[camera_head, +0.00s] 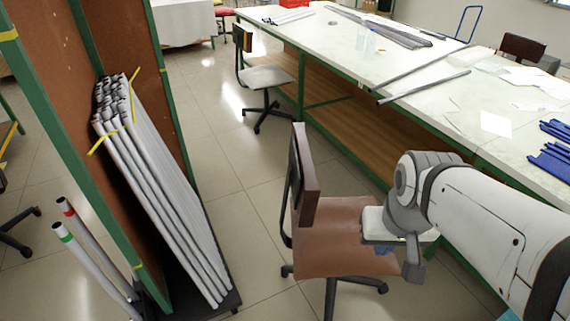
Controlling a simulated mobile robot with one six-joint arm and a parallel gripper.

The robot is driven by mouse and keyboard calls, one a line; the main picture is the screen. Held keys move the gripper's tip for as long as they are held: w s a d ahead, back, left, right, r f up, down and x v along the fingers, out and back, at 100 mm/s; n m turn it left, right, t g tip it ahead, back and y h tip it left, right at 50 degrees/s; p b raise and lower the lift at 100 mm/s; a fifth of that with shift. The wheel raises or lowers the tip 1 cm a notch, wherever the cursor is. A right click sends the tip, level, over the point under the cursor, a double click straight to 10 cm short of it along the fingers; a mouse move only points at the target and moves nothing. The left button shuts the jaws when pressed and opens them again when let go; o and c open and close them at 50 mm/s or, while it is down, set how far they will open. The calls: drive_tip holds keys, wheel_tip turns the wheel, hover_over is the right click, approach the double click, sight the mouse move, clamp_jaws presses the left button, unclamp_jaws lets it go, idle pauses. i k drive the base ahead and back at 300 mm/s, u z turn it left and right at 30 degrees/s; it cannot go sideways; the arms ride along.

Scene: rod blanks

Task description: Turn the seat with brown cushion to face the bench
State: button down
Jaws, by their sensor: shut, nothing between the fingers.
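The seat with the brown cushion (335,240) stands in the lower middle, on a dark wheeled base. Its dark backrest (303,175) is on the left side, so the seat faces right in the picture, roughly towards the near part of the bench (415,115). The bench has a pale top and green frame, and runs from the upper middle to the right edge. My gripper (412,268) is shut and empty at the right edge of the cushion. It hides part of that edge, and I cannot tell whether it touches.
A green-framed rack with grey rods (160,190) stands close on the left. Two loose tubes (95,255) lean beside it. Another chair with a pale seat (264,77) stands further back by the bench. Tiled floor between rack and chairs (235,165) is clear.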

sight(325, 241)
drive_tip(key=z, duration=0.55)
drive_tip(key=k, duration=0.2)
drive_tip(key=u, duration=1.4)
drive_tip(key=i, duration=0.8)
drive_tip(key=u, duration=0.3)
